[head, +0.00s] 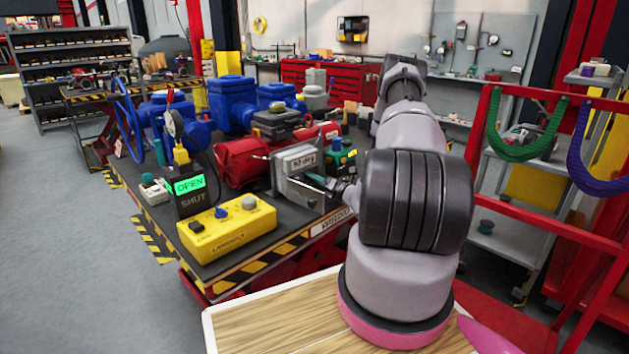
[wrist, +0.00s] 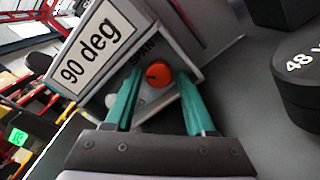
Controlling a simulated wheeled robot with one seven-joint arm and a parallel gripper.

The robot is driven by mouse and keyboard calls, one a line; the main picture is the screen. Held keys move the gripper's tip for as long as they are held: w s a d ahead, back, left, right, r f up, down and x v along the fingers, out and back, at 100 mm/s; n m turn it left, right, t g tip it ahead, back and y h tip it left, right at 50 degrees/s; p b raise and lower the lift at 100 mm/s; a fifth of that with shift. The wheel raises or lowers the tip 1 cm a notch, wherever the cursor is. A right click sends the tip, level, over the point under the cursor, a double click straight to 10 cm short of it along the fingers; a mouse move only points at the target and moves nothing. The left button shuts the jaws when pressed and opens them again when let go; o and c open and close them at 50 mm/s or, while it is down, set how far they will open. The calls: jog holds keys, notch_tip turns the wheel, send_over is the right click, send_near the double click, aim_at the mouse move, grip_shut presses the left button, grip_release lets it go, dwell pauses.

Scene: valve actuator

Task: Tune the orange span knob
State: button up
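The orange span knob (wrist: 158,74) is a small round knob with a dark mark on its face. It sits on a grey panel below the lettering SPAN in the wrist view. The panel belongs to the grey box with the "90 deg" plate (wrist: 91,45), which also shows in the head view (head: 295,160). My gripper (wrist: 159,80) has its two teal fingers apart, one on each side of the knob, with a gap visible on both sides. In the head view my gripper (head: 328,183) is at the box's right side, and the knob is hidden there.
A black "48 V" cylinder (wrist: 300,77) stands to the right in the wrist view. A red actuator body (head: 245,160) lies behind the box.

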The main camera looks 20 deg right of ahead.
jog(key=v, duration=1)
jog(key=shift+s+d, duration=0.15)
jog(key=shift+s, duration=0.25)
